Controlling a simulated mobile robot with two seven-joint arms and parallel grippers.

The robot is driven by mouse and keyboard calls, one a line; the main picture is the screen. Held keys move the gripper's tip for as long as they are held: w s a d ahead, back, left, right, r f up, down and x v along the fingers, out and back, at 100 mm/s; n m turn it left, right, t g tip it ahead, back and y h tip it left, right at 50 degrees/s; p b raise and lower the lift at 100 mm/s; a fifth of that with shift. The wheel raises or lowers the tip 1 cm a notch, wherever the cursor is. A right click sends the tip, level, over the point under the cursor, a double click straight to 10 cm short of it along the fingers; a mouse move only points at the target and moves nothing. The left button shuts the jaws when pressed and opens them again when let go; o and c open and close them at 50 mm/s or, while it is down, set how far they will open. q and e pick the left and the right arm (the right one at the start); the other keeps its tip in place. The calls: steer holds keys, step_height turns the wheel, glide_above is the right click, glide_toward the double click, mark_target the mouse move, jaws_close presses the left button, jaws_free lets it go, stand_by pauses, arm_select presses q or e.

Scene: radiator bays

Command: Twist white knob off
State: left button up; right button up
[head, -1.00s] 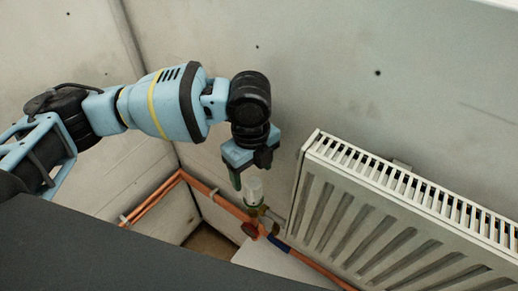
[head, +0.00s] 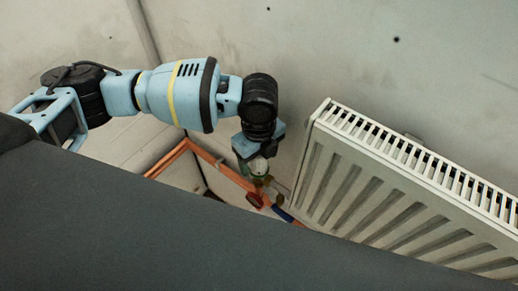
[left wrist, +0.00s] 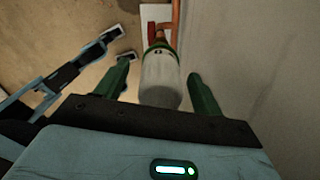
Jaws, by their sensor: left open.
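The white knob (left wrist: 160,82) sits on the pipe valve between the two green fingers of my left gripper (left wrist: 158,88) in the left wrist view. The fingers are open, with a gap visible on each side of the knob. In the head view the knob (head: 259,166) shows just below my left gripper (head: 256,163), left of the radiator, and is partly hidden by it. My right gripper is not in view.
A white radiator (head: 400,190) stands close to the right of the valve. Orange pipes (head: 230,172) run along the wall, with a red handle (head: 254,200) below the knob. Bare wall (head: 330,50) lies behind.

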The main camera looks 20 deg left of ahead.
arm_select(q)
steer(key=shift+f, duration=0.1)
steer(key=c, duration=1.1)
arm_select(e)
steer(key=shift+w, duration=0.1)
arm_select(q)
steer(key=shift+f, duration=0.25)
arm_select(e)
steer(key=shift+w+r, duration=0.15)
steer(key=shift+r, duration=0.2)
arm_select(q)
steer(key=shift+s+r+n+p, duration=0.1)
steer(key=shift+n+p, duration=1.1)
steer(key=shift+n, duration=0.6)
steer(key=n, duration=0.3)
steer(key=shift+f, duration=0.25)
steer(key=n, duration=0.5)
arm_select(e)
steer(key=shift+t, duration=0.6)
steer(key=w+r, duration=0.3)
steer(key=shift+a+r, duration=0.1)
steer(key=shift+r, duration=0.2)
